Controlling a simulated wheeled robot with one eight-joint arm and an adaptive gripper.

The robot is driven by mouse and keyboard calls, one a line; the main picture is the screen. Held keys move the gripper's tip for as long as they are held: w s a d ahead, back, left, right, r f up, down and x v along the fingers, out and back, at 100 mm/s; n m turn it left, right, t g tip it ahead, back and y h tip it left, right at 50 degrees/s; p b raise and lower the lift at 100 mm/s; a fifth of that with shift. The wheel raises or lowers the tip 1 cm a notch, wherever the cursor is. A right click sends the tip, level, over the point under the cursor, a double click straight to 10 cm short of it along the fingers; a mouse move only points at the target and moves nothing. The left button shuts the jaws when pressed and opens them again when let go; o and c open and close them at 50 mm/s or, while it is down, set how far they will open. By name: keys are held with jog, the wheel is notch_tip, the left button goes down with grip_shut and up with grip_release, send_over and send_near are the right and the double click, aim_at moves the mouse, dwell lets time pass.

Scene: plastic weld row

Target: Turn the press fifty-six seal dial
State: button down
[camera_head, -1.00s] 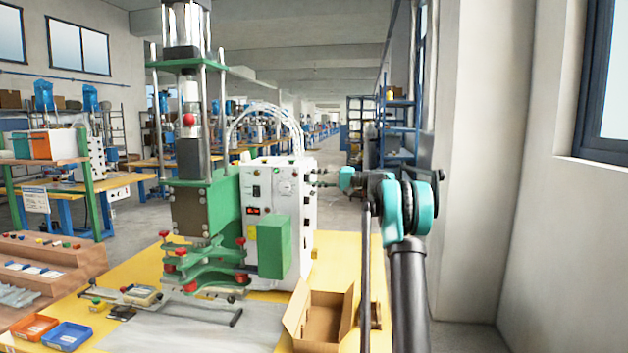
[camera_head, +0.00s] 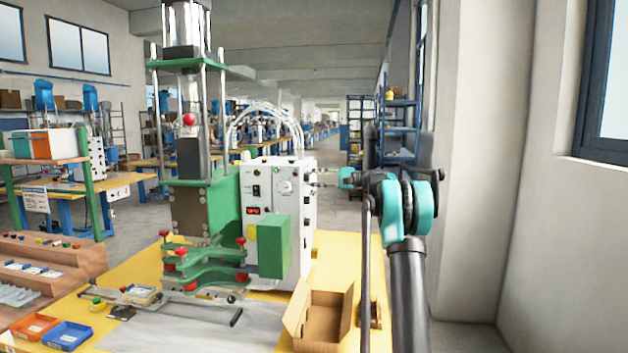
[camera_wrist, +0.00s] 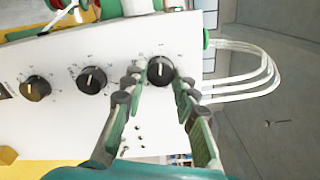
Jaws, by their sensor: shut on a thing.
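The press (camera_head: 205,200) stands on the yellow table, with a white control box (camera_head: 270,180) at its right. In the wrist view the box's white side panel (camera_wrist: 60,65) carries three black round dials in a row. My gripper (camera_wrist: 160,78) is shut on the dial (camera_wrist: 160,68) at the right of the row, with one finger on each side of it. This dial's pale pointer line points toward the top of the picture. The middle dial (camera_wrist: 92,79) and the left dial (camera_wrist: 36,88) stand free. Their labels are too small to read.
White hoses (camera_wrist: 245,75) loop out beside the panel. An open cardboard box (camera_head: 318,315) sits on the yellow table (camera_head: 345,250) below my arm. Orange (camera_head: 35,327) and blue (camera_head: 68,336) trays lie at front left. A wall (camera_head: 480,170) stands at right.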

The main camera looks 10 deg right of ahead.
dwell(0.3)
jog(key=c, duration=1.2)
grip_release()
jog(key=shift+d, duration=0.1)
jog(key=v, duration=1.2)
